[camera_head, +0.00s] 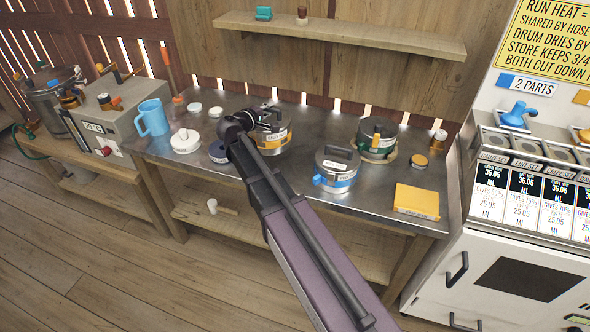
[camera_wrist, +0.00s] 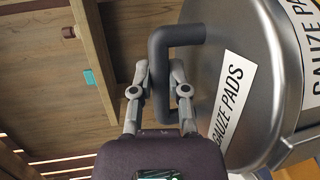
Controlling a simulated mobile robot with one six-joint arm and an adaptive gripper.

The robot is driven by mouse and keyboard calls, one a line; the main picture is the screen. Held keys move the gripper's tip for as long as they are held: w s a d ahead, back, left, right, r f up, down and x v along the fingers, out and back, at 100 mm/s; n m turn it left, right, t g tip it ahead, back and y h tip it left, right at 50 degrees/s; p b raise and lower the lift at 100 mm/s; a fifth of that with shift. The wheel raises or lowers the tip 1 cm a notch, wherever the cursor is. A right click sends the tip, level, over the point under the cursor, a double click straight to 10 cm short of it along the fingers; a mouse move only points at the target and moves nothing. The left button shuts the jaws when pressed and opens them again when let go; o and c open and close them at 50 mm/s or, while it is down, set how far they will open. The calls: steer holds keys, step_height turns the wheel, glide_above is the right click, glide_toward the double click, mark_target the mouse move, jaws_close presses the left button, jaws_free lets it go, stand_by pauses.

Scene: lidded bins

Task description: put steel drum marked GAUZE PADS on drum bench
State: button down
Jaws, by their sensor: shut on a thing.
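The steel drum marked GAUZE PADS (camera_wrist: 265,80) fills the right of the wrist view, with a white label on its lid. My gripper (camera_wrist: 160,88) is shut on its dark bar handle (camera_wrist: 160,50). In the head view the drum (camera_head: 272,141) has a yellow label and is at or over the back middle of the metal-topped bench (camera_head: 300,178), partly hidden by my gripper (camera_head: 262,117). I cannot tell whether its base touches the top.
A blue-labelled drum (camera_head: 336,170) and a green-banded drum (camera_head: 377,140) stand to the right. A yellow box (camera_head: 416,201) lies near the right end. A blue mug (camera_head: 152,118), white lids and a dark disc (camera_head: 218,152) are to the left. A shelf (camera_head: 340,37) hangs behind.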

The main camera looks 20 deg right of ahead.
steer(key=shift+s+d+r, duration=0.2)
steer(key=shift+d, duration=0.05)
steer(key=shift+f, duration=0.15)
stand_by(0.5)
step_height(320, 180, down, 6)
steer(key=b, duration=0.6)
steer(key=shift+f, duration=0.15)
stand_by(0.4)
steer(key=shift+f+b, duration=1.75)
steer(key=shift+b, duration=0.1)
steer(key=shift+f, duration=0.1)
steer(key=c, duration=0.6)
jaws_free()
